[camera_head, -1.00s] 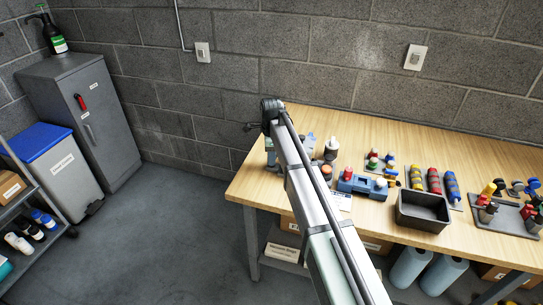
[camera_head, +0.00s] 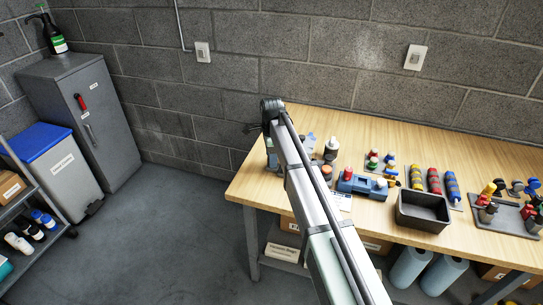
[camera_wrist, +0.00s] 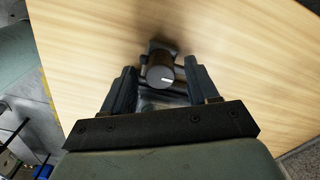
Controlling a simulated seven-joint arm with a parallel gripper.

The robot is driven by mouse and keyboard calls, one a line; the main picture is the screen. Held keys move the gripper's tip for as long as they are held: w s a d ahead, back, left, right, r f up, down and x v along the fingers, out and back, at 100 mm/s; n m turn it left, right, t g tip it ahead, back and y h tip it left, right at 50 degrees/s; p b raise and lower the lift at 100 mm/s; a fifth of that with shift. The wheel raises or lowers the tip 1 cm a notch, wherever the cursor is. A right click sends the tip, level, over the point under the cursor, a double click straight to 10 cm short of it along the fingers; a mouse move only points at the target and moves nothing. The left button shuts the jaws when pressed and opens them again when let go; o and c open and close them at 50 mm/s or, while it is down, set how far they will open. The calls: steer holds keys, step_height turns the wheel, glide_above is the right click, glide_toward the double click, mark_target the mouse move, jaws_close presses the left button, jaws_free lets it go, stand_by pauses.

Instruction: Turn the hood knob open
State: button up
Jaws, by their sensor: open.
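A dark round knob (camera_wrist: 160,77) with a short white mark on its face shows in the wrist view, above the light wood table top. The white mark lies roughly level, on the right half of the face. My gripper (camera_wrist: 160,72) is open, with one finger on each side of the knob in the picture. A gap shows between the knob and each finger; I cannot tell whether the fingertips reach down around it. In the head view my arm covers the spot, and the knob cannot be made out there.
The wooden workbench (camera_head: 300,115) stands against a block wall. A blue device (camera_head: 362,185), a black tray (camera_head: 423,211) and several coloured bottles stand right of my arm.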

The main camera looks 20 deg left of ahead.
step_height(320, 180, up, 14)
stand_by(0.8)
steer(key=shift+d+f, duration=0.1)
